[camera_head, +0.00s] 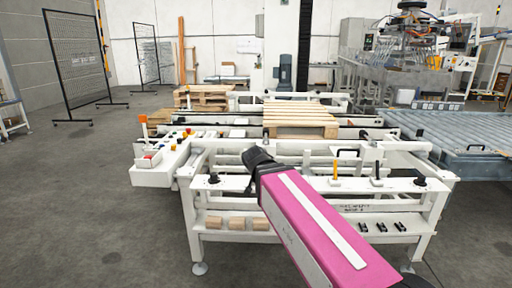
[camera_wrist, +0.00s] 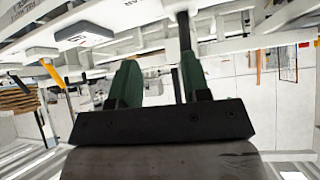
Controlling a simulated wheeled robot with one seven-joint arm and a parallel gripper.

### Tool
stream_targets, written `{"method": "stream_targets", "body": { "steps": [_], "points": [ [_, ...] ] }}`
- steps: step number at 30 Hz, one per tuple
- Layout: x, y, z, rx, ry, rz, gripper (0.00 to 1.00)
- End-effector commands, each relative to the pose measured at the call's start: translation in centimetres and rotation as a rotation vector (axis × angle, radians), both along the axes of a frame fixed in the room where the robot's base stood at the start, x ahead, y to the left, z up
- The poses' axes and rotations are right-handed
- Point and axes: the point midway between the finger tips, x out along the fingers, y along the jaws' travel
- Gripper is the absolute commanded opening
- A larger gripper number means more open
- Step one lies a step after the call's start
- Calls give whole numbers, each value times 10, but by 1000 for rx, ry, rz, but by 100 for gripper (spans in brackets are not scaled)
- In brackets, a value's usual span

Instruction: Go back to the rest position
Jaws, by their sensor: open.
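In the wrist view my gripper (camera_wrist: 158,75) shows as two green fingers on a black bar. The fingers stand well apart, and the gripper is open. A dark upright rod (camera_wrist: 184,30) shows by the right finger; I cannot tell how near it is. In the head view my pink arm reaches from the bottom right towards the front of a white machine frame (camera_head: 305,186). Its dark far end covers part of the frame, and the fingers cannot be made out there.
A yellow-handled tool (camera_head: 335,170) and a black-handled tool (camera_head: 377,170) stand on the frame's front. Three wooden blocks (camera_head: 237,223) sit on its lower rail. A wooden pallet (camera_head: 300,118) lies behind. A roller conveyor (camera_head: 455,135) is at right. Floor at left is clear.

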Motion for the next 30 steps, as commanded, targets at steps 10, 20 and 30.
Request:
{"method": "stream_targets", "body": {
  "steps": [10,20,30],
  "points": [
    [-35,-102,-133,-58,404,52,43],
    [-94,-166,-224,19,710,168,43],
    [-112,-179,-244,59,780,216,43]
  ]
}}
